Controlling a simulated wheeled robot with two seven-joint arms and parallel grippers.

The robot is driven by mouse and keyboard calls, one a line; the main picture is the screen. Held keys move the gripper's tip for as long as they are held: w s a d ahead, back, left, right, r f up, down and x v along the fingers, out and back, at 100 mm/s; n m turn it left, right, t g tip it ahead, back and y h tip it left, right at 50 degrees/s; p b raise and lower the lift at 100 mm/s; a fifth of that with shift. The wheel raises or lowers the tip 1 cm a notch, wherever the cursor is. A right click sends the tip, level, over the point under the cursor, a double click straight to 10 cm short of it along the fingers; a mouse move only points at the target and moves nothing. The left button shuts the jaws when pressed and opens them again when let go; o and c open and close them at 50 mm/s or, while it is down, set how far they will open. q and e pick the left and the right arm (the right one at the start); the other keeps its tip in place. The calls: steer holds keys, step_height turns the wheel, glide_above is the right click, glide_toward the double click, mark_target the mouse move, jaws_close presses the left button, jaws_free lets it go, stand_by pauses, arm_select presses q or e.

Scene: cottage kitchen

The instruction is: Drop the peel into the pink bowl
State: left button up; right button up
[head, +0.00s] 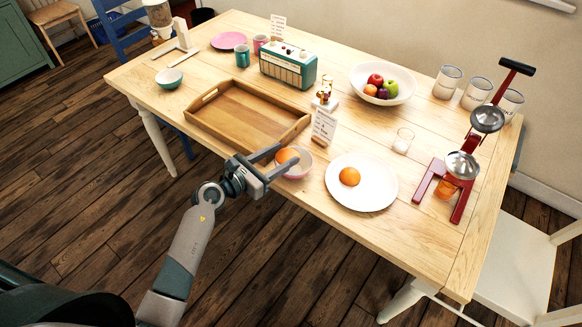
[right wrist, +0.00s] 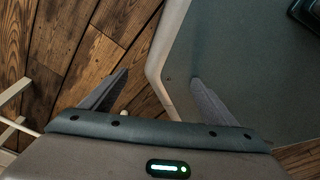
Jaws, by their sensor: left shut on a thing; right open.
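The peel (head: 287,156), a round orange piece, is between the fingertips of my left gripper (head: 288,154), which is shut on it. The pink bowl (head: 297,176), small and pale with a pink outside, stands at the table's near edge, right under the fingertips. The peel shows over the bowl's far left part; whether it touches the bowl I cannot tell. The fingers hide part of the bowl's left side. My right gripper (right wrist: 160,80) is open and empty in the right wrist view, over the floor and a grey surface.
A white plate (head: 362,194) with an orange piece (head: 349,177) is right of the bowl. A wooden tray (head: 208,127) lies to the left, with a small sign (head: 323,127) behind the bowl. A red juicer (head: 430,178) stands at the right, and a glass (head: 403,140) is nearby.

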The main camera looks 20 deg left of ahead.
arm_select(q)
steer(key=shift+f+b, duration=0.65)
steer(key=shift+f, duration=0.35)
arm_select(e)
steer(key=w+a+t, duration=0.2)
steer(key=w+a, duration=0.1)
steer(key=w, duration=0.4)
steer(key=shift+a+r+y, duration=0.15)
steer(key=shift+r+y, duration=0.15)
